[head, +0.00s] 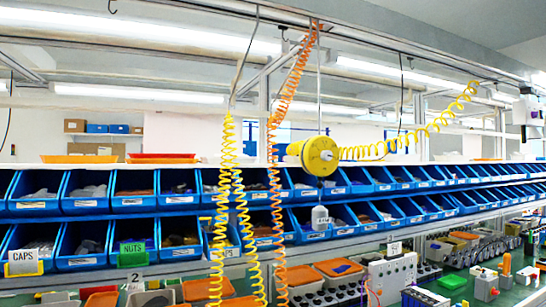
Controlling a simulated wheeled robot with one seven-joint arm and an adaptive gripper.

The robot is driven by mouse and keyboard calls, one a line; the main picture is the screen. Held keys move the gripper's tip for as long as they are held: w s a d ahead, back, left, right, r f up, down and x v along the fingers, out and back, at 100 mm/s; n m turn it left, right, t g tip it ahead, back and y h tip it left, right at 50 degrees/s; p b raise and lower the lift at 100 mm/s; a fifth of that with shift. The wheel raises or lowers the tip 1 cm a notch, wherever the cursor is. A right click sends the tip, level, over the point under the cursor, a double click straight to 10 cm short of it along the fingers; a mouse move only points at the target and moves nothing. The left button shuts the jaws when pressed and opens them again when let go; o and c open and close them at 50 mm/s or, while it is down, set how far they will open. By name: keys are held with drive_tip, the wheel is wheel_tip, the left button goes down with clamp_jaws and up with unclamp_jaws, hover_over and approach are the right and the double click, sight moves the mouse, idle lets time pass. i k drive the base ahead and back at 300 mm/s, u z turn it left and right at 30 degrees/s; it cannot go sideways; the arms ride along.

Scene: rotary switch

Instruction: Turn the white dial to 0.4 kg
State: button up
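I cannot make out a white dial or any kg marking in the head view. A white box with dark round knobs or buttons (392,275) stands on the green bench at the lower right, too small to read. A small white unit (528,110) is fixed at the far upper right, and its details are unclear. My gripper is not in view.
Two rows of blue bins (82,206) run across the view. Coiled yellow hoses (228,215) and a coiled orange hose (273,140) hang in front of them. A yellow reel (320,156) hangs in the middle. The green bench (455,290) is crowded with parts.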

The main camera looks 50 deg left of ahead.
sight(326, 155)
drive_tip(key=u, duration=1.45)
